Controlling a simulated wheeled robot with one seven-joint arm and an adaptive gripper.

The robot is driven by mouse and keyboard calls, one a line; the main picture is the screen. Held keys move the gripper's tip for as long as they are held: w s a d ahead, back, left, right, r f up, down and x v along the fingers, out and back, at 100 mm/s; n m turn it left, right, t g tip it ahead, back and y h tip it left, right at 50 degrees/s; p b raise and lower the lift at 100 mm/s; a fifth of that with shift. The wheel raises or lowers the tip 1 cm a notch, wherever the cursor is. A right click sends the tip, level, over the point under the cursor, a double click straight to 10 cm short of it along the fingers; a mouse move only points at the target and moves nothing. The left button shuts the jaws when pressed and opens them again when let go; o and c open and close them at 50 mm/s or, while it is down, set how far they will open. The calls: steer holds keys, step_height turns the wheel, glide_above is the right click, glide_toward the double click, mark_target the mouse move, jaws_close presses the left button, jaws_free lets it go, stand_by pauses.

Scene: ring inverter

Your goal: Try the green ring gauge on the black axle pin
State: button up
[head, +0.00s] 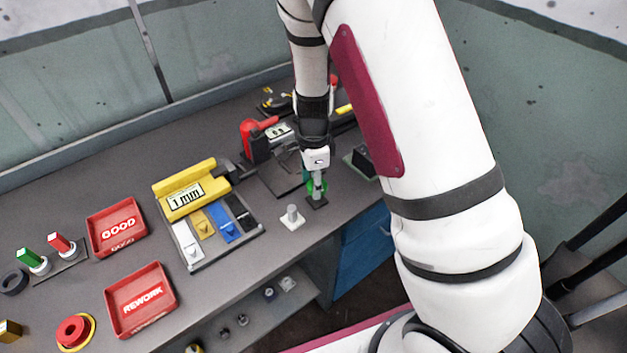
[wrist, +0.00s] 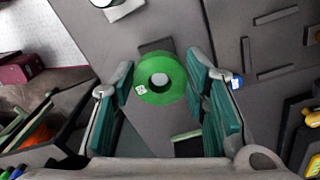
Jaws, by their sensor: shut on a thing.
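The green ring gauge (wrist: 172,95) sits between the fingers of my gripper (wrist: 161,79), which is shut on it. In the wrist view a pale grey pin top shows inside the ring's hole. In the head view the green ring (head: 310,187) is around the grey pin on the small black base (head: 318,202), below my gripper (head: 317,172). How far down the pin the ring sits is hard to tell. The black base (wrist: 155,46) shows partly behind the ring in the wrist view.
A similar pin on a white base (head: 292,220) stands to the left. The yellow 1 mm block (head: 185,190) and tray of coloured tags (head: 240,240) lie further left, then the red GOOD (head: 116,228) and REWORK (head: 139,299) trays. A red-topped black device (head: 257,143) stands behind.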

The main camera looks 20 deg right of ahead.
steer(key=shift+f, duration=0.4)
stand_by(0.6)
steer(key=shift+r, duration=0.15)
stand_by(0.9)
steer(key=shift+r+p, duration=1.35)
steer(key=shift+r, duration=1.8)
